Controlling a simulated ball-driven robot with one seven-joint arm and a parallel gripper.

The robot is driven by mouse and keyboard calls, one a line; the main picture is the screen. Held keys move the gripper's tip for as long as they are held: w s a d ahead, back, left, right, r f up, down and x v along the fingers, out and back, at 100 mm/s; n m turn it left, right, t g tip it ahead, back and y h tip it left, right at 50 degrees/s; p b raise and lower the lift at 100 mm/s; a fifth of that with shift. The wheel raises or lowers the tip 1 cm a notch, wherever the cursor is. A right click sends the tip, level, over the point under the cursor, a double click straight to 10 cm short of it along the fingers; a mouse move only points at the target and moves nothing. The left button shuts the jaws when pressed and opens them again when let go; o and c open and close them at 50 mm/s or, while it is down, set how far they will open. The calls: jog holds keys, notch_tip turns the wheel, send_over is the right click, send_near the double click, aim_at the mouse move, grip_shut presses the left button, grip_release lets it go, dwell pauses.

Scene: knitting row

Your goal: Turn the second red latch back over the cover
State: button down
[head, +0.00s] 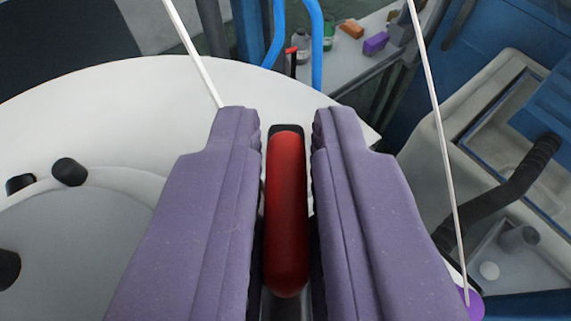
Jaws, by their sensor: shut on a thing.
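A red latch (287,210) with a dark end piece stands lengthwise in the middle of the head view. My gripper (287,130) has two purple padded fingers, one on each side of the latch, closed on it. A thin dark gap shows beside the latch, and its lower end is partly hidden between the fingers. The white round cover (110,105) spreads behind and to the left of the fingers. A second red part (291,50) on a dark stem shows small at the cover's far edge.
Black knobs (69,172) sit on a raised round part at left. Thin white rods (195,55) rise on both sides. Blue tubes (317,45) stand behind the cover. A shelf at the back holds bottles and an orange block (351,28). A pale basin (440,150) with a dark hose is at right.

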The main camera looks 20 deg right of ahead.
aim_at(267, 277)
jog(key=shift+f+m+g+h+b, duration=0.15)
jog(key=shift+m+g+h+b, duration=0.35)
jog(key=shift+b, duration=0.4)
jog(key=c, duration=1.2)
grip_release()
jog(key=b+v, duration=0.2)
jog(key=v, duration=0.5)
jog(key=shift+a+f, duration=0.15)
jog(key=shift+s+a+r, duration=0.1)
jog(key=shift+s+r, duration=0.15)
jog(key=shift+s, duration=0.05)
